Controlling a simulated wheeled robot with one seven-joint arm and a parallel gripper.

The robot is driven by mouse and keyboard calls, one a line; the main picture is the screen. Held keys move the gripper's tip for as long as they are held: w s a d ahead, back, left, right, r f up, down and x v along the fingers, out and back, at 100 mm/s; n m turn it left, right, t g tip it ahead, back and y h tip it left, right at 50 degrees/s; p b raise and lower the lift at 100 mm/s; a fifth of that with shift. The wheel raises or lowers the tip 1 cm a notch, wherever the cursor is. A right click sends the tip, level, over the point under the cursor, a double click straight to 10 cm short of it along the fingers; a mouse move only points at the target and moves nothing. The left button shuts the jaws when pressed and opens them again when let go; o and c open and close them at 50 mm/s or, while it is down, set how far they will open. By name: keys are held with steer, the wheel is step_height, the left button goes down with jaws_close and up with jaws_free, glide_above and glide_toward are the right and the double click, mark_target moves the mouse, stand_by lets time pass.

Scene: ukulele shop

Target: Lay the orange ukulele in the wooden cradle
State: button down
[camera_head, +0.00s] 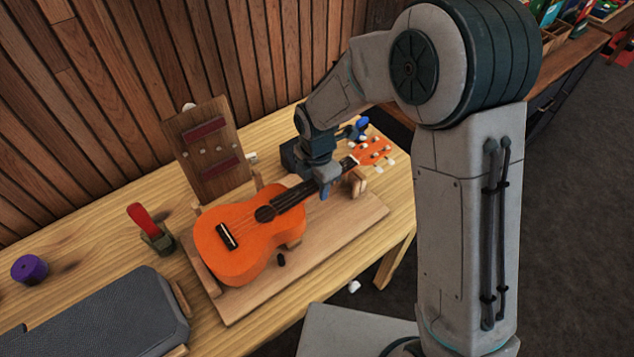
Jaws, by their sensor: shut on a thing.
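The orange ukulele (245,236) lies face up over the wooden cradle (345,230) on the workbench. Its body is at the lower left and its orange headstock (372,150) points to the upper right, near an upright block of the cradle. I cannot tell whether the ukulele rests fully on the cradle's supports. My gripper (325,186) points down and is shut on the ukulele's neck, between the body and the headstock. The arm hides part of the neck and the far side of the cradle.
A tilted wooden board with red pads (208,150) stands behind the cradle. A red-handled tool in a holder (150,228), a purple roll (29,269) and a dark grey case (110,318) are on the left. A slatted wall borders the bench.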

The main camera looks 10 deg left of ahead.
steer(key=shift+f, duration=0.1)
steer(key=shift+f+b, duration=1.7)
steer(key=shift+f, duration=0.45)
steer(key=c, duration=0.8)
jaws_free()
steer(key=shift+c, duration=0.2)
steer(key=shift+r+p, duration=0.75)
steer(key=shift+r, duration=0.3)
